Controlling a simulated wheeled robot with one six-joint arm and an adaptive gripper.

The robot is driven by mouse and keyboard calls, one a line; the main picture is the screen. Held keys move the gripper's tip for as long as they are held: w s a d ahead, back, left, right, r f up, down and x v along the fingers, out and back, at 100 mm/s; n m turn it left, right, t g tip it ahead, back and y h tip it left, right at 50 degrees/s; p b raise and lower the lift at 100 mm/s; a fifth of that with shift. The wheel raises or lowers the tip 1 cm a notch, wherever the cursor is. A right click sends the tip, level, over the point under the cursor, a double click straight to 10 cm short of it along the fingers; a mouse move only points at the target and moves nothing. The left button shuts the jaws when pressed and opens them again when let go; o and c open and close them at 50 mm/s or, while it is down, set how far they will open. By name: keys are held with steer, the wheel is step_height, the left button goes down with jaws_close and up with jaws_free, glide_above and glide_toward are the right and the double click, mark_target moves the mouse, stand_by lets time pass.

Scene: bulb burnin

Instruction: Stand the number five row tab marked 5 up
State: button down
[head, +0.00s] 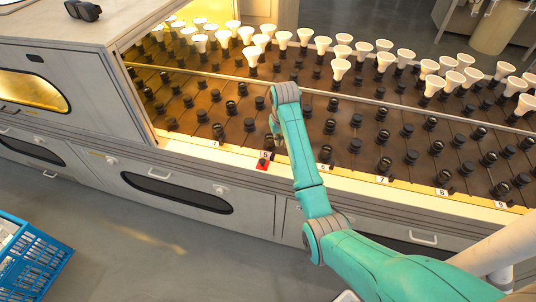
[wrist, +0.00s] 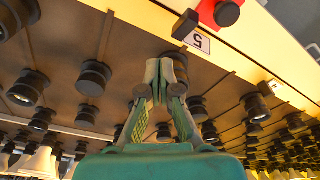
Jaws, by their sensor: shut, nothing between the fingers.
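The row tab marked 5 shows in the head view as a red piece (head: 262,166) with a small black knob, on the pale front ledge below the white number 5 label. In the wrist view the red piece (wrist: 208,12) appears to lie flat at the top, with its black round knob and the white 5 label (wrist: 198,39), upside down, beside it. My gripper (wrist: 160,63) is shut and empty, close to a black socket and apart from the tab. In the head view my gripper (head: 277,146) is small and partly hidden by my arm, just behind the ledge near the tab.
Rows of black sockets (head: 411,157) cover the brown rack behind the ledge. Many white bulbs (head: 340,68) stand in the back rows. Labels 4, 6, 7, 8 and 9 line the ledge. A blue crate (head: 38,262) stands on the floor at left.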

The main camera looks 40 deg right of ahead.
step_height(320, 180, up, 5)
steer(key=shift+f, duration=0.15)
stand_by(0.3)
stand_by(0.4)
